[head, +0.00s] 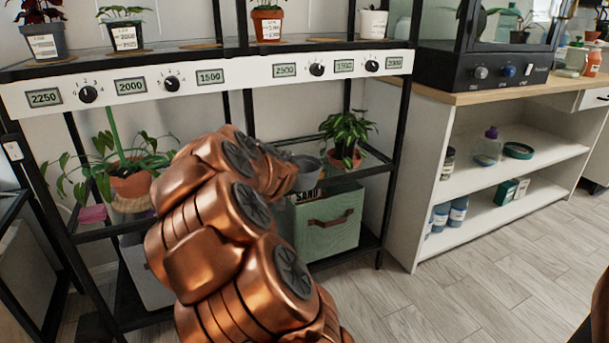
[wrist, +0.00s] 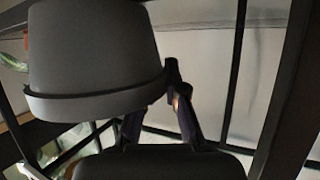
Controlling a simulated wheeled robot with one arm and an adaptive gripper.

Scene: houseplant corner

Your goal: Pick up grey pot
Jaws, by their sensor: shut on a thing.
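The grey pot (head: 308,168) is beyond my copper arm in the head view, in front of the middle shelf and above the green bin. It is partly hidden by the arm. In the wrist view the grey pot (wrist: 95,48) fills the upper left, its rim band toward the bottom of the picture. My gripper (wrist: 176,95) is shut on the pot near its rim. In the head view the fingers are mostly hidden behind the arm. Whether the pot touches the shelf cannot be told.
A black-framed rack holds a leafy plant in a terracotta pot (head: 345,158) right of the grey pot and another (head: 130,182) at left. The green bin (head: 328,222) stands below with a sand bag. A control strip (head: 205,82) crosses above. Floor at right (head: 470,270) is clear.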

